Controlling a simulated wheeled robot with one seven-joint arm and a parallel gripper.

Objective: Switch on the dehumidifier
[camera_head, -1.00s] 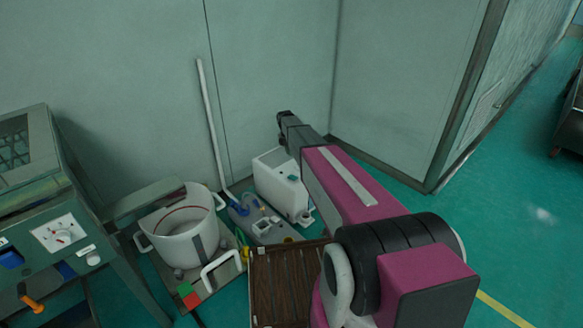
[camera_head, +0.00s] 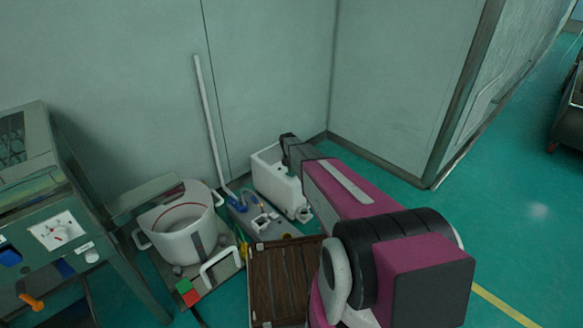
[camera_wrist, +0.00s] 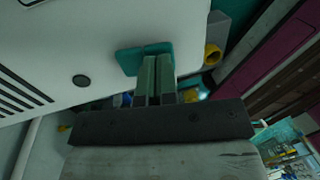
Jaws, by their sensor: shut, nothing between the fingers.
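The dehumidifier appears to be the white box (camera_head: 268,178) on the floor near the wall corner, partly hidden by my arm in the head view. In the wrist view its white casing (camera_wrist: 80,40) fills the upper left, with black vent slots, a dark round spot (camera_wrist: 81,81) and a teal patch (camera_wrist: 130,60). My gripper (camera_wrist: 157,66) is shut and empty. Its fingertips overlap the teal patch in that view; I cannot tell whether they touch it. In the head view the fingertips are hidden, and my arm's end is over the box's right side.
Left of the box stand a white round pot (camera_head: 178,236) with handles and a slanted white pipe (camera_head: 209,115). Small blue and yellow parts lie between them. A brown slatted crate (camera_head: 285,282) is in front. A green control cabinet (camera_head: 45,215) stands at far left.

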